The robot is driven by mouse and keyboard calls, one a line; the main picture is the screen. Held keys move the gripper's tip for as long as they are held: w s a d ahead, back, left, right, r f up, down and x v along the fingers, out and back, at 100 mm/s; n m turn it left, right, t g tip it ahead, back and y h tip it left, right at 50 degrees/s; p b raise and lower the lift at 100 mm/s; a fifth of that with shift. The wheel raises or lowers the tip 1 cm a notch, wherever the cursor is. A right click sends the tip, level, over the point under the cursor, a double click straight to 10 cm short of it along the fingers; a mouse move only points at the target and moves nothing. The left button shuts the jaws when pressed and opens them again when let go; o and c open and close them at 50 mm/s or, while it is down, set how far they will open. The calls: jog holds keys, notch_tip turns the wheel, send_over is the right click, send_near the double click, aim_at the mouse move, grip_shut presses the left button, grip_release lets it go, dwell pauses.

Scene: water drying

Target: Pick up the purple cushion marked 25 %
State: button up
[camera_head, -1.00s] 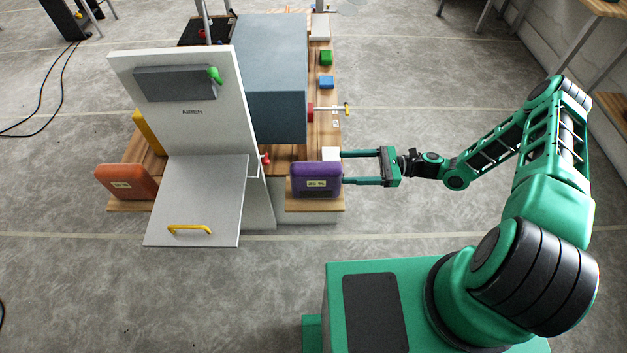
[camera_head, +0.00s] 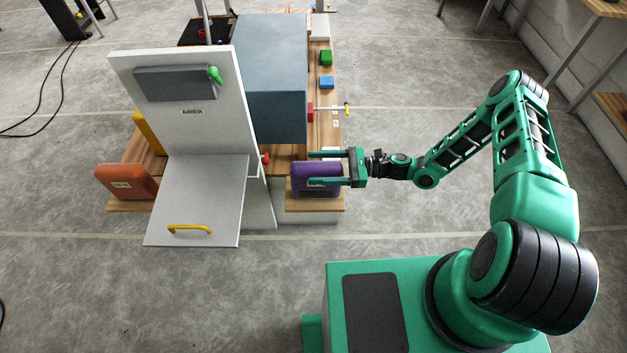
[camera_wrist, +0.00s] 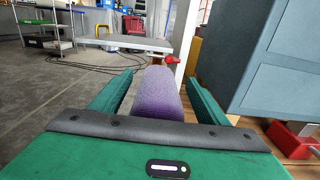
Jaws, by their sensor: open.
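The purple cushion (camera_head: 302,181) stands upright on a wooden ledge at the near right end of the bench in the head view. Its label is partly hidden by a finger of my gripper (camera_head: 328,168). The gripper is open, with one finger along the near side of the cushion and the other along the far side. In the wrist view the purple cushion (camera_wrist: 160,94) sits between the two fingers of my gripper (camera_wrist: 160,88), with a gap visible at its right side. I cannot tell whether either finger touches it.
An orange cushion (camera_head: 126,183) is at the bench's left end. A blue-grey box (camera_head: 270,65) rises behind.

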jog(key=shift+a, duration=0.4)
jog(key=c, duration=1.7)
